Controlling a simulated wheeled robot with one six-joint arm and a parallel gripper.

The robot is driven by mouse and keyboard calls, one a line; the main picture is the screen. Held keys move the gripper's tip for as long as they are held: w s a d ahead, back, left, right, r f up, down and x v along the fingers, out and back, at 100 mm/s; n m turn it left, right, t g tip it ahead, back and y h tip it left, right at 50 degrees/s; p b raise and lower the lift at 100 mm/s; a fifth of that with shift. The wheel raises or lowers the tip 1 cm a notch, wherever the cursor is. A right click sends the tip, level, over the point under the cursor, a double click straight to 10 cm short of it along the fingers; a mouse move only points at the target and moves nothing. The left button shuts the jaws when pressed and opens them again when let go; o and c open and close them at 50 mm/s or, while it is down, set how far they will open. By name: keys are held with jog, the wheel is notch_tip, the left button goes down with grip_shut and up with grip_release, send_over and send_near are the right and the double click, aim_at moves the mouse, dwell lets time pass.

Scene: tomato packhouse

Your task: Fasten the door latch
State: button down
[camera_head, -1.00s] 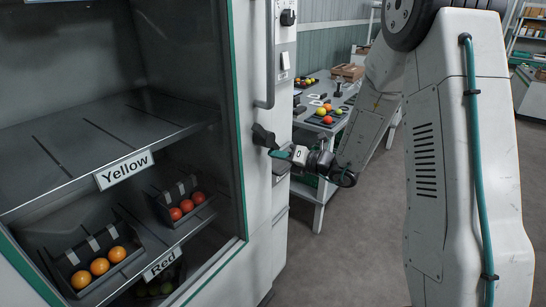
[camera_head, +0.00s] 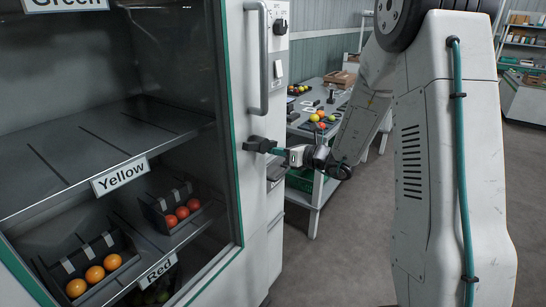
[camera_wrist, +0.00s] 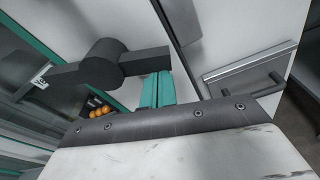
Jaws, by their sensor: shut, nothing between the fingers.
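The door latch (camera_head: 260,144) is a dark round hub with a lever, on the white cabinet's front beside the glass door (camera_head: 222,120). Its lever lies nearly level in the head view. In the wrist view the latch (camera_wrist: 103,65) has its bar reaching to both sides of the hub. My gripper (camera_head: 277,150) has teal fingers, shut with nothing between them. The fingertips are right at the lever's right end. In the wrist view the closed fingers (camera_wrist: 157,90) are beside or against the bar; I cannot tell if they touch.
A long vertical handle (camera_head: 262,60) is above the latch. A black knob (camera_head: 280,27) and white switch (camera_head: 279,69) are on the panel. Shelves behind the glass hold trays of orange and red tomatoes. A table (camera_head: 318,128) stands behind my gripper; the floor on the right is clear.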

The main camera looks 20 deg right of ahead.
jog(key=shift+w+d+r+n+h, duration=0.15)
jog(key=shift+d+r+n, duration=0.05)
jog(key=shift+r+n, duration=0.25)
jog(key=shift+w+d+r+n+h, duration=0.1)
jog(key=shift+d+r+n+h, duration=0.1)
jog(key=shift+r+n, duration=0.25)
jog(key=f, duration=0.4)
jog(key=shift+w+a, duration=0.15)
jog(key=shift+w, duration=0.15)
jog(key=v, duration=1)
jog(key=shift+a+f, duration=0.1)
